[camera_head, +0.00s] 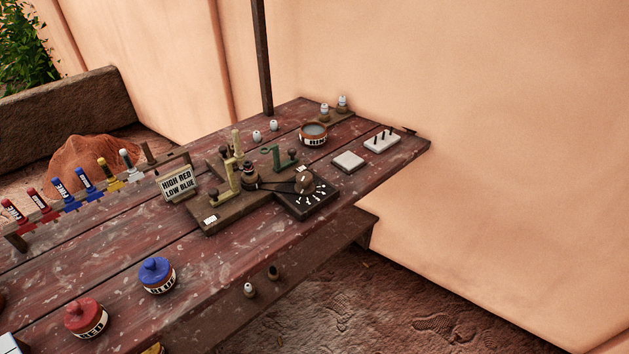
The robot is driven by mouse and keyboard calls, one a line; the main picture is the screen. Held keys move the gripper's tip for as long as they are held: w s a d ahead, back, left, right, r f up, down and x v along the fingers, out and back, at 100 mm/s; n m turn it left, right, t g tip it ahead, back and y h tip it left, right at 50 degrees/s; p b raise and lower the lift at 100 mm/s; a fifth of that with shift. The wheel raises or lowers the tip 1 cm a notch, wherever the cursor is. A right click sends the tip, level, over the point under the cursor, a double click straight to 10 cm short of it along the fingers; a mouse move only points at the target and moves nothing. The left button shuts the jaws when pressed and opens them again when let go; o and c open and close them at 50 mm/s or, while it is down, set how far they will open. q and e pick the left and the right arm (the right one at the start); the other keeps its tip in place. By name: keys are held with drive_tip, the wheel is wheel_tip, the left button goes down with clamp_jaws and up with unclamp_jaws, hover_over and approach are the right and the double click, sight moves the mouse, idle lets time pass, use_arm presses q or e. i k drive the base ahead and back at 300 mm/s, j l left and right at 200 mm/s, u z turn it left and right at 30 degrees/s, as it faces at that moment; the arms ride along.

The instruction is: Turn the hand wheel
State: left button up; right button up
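A wooden device (222,212) stands on the middle of the dark red table. It carries a dark round piece (250,178) between upright fittings, one of them pale yellow (233,178) and one green (283,161). At its right is a dark plate with white marks (312,198), with a small brownish round knob or wheel (303,182) above it. A dark bar or belt seems to run between the two round pieces. I cannot tell for certain which part is the hand wheel. Neither of my grippers is in view.
A dark post (262,60) rises behind.

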sight(305, 186)
drive_tip(key=z, duration=1.55)
drive_tip(key=k+j, duration=0.5)
drive_tip(key=k, duration=0.1)
